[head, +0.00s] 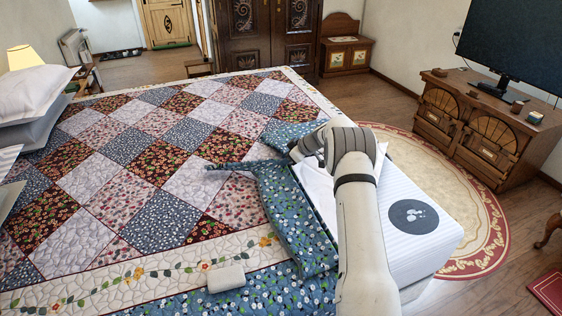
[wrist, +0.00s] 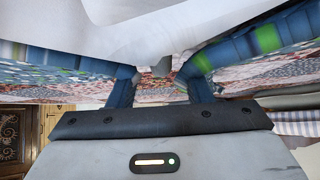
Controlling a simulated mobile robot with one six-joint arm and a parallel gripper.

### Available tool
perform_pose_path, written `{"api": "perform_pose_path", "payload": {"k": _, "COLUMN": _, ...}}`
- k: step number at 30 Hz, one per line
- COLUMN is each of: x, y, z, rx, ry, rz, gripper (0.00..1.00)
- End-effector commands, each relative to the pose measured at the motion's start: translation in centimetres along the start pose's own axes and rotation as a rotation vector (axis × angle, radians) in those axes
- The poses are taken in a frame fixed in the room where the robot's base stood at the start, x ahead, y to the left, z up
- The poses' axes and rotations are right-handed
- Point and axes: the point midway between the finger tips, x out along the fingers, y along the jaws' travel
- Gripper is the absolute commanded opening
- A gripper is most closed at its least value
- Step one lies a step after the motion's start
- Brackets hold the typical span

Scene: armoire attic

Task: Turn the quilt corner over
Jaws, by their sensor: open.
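The patchwork quilt (head: 150,170) covers the bed. Its near-right corner lies folded back, with the blue floral underside (head: 290,215) facing up in a rumpled flap. White sheet and the striped mattress (head: 425,250) show bare beside the fold. My gripper (head: 300,150) is at the fold, partly hidden behind my own wrist in the head view. In the wrist view my gripper (wrist: 160,80) is open, its two blue fingers apart. Patchwork quilt (wrist: 90,85) shows beyond them, and white cloth crosses the top. I see no cloth clearly held between the fingers.
A small white block (head: 226,279) lies on the quilt's near border. Pillows (head: 35,95) are at the left. A wooden cabinet with a television (head: 480,130) stands at the right, past a round rug (head: 480,225). A carved armoire (head: 265,35) stands behind the bed.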

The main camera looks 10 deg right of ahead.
Motion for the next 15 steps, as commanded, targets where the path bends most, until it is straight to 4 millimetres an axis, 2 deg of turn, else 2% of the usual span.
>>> {"api": "perform_pose_path", "payload": {"k": 3, "x": 1.5, "y": -0.1, "z": -0.1, "rx": 0.0, "ry": 0.0, "rz": -0.002, "gripper": 0.46}}
{"api": "perform_pose_path", "payload": {"k": 6, "x": 2.2, "y": -0.1, "z": -0.1, "rx": 0.0, "ry": 0.0, "rz": -0.002, "gripper": 0.46}}
{"api": "perform_pose_path", "payload": {"k": 15, "x": 2.5, "y": -0.1, "z": -0.1, "rx": 0.0, "ry": 0.0, "rz": -0.001, "gripper": 0.46}}
